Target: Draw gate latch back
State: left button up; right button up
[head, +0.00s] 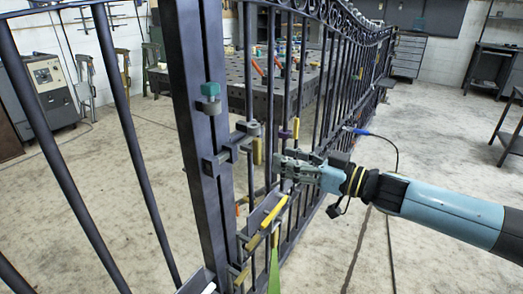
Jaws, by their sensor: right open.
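The dark metal scroll gate (318,85) runs from the near post (190,110) toward the back right. A latch-like grey metal fitting (222,157) sits at the post's edge, bridging toward the gate's nearest bar. A teal-topped piece (210,91) is on the post above it. My right gripper (279,164) comes in from the right, with its fingers pointing left at the gate bars. It is open and appears to the right of the latch fitting, apart from it. Bars and fingers overlap, so contact with a bar cannot be told. My left gripper is not in view.
A yellow-handled piece (273,212) and a green strip (274,270) show low on the gate. A dark perforated table (250,98) with clamps stands behind the bars. A grey machine (50,90) stands at the left. The floor to the right (430,140) is mostly clear.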

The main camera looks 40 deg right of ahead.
aim_at(260, 150)
jog(key=x, duration=0.7)
jog(key=shift+w+a+p, duration=0.1)
jog(key=shift+w+p, duration=0.15)
jog(key=shift+p, duration=0.05)
grip_shut()
